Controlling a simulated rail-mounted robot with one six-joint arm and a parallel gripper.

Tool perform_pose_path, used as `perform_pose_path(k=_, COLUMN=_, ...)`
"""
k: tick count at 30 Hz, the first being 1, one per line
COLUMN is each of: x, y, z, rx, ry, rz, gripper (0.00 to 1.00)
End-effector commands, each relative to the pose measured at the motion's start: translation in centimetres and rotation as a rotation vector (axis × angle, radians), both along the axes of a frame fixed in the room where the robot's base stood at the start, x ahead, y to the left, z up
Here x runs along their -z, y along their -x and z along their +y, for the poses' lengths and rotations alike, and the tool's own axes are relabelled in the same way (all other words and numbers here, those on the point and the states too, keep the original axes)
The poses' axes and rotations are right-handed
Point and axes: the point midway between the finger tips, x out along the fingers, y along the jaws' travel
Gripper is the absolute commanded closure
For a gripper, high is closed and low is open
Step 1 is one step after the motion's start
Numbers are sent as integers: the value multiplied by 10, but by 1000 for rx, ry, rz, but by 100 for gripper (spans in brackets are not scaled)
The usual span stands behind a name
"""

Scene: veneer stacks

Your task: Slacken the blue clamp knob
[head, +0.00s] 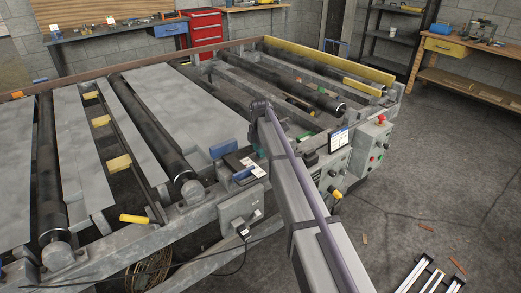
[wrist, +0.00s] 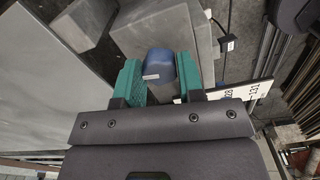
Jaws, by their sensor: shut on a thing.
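The blue clamp knob (wrist: 160,66) shows in the upper middle of the wrist view, with a small pale label on its near side. My gripper (wrist: 159,72) has teal fingers, one on each side of the knob, and is shut on it. The knob sits against a grey metal block (wrist: 150,32). In the head view my arm reaches from the lower right toward the machine's near frame. It hides most of my gripper there. Two blue parts, one block (head: 223,149) and one smaller piece (head: 242,174), show left of the arm; I cannot tell whether either is the knob.
A white label plate (wrist: 252,92) lies right of the fingers. A control box with a red button (head: 381,119) and a small screen (head: 338,139) stand right of my arm. Rollers and grey sheets (head: 185,103) fill the machine's left.

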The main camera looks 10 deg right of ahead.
Motion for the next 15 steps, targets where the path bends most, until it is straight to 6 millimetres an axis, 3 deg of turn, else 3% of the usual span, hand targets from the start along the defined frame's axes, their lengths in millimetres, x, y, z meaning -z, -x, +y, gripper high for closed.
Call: perform_pose_path(k=15, x=0, y=1, z=0, rx=-188, ry=0, rz=1, gripper=89)
